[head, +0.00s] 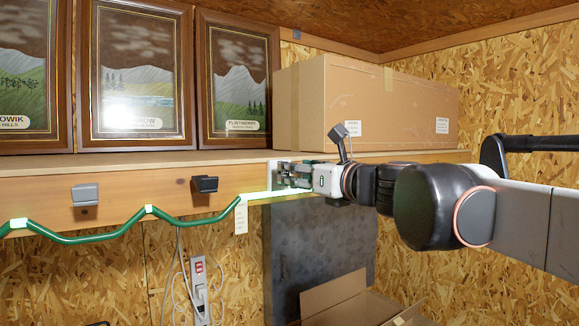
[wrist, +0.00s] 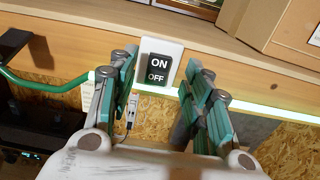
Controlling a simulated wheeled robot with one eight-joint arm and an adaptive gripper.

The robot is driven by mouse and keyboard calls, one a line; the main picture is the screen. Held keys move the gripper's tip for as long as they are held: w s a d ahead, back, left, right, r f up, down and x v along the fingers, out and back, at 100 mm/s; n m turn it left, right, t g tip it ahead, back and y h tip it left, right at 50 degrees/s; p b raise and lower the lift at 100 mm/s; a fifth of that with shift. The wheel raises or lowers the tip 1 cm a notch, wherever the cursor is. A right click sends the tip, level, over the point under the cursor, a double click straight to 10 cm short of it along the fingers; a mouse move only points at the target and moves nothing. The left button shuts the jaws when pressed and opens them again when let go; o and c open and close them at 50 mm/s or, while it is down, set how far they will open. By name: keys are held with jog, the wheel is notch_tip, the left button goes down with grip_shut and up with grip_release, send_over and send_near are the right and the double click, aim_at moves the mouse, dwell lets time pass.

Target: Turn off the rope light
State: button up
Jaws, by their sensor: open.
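The rope light (head: 110,235) is a green tube draped along the wooden shelf front, with bright glowing spots and a glowing stretch near my gripper. It also shows in the wrist view (wrist: 42,87), left of the gripper. A black rocker switch (wrist: 157,68) marked ON above OFF sits on a white plate on the shelf front. My gripper (wrist: 161,64) is open and empty, its teal-padded fingers on either side of the switch in the picture. In the head view the gripper (head: 292,178) is at the shelf front and hides most of the plate. I cannot tell whether it touches.
A grey block (head: 85,194) and a black one (head: 205,185) stick out from the shelf front. A large cardboard box (head: 365,105) and framed pictures (head: 137,75) stand on the shelf. Below are a power strip (head: 200,288), a grey panel (head: 318,245) and an open carton (head: 350,303).

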jog(key=x, duration=0.3)
jog(key=shift+w+a+p, duration=0.1)
jog(key=shift+w+p, duration=0.05)
jog(key=shift+p, duration=0.15)
jog(key=c, duration=1.1)
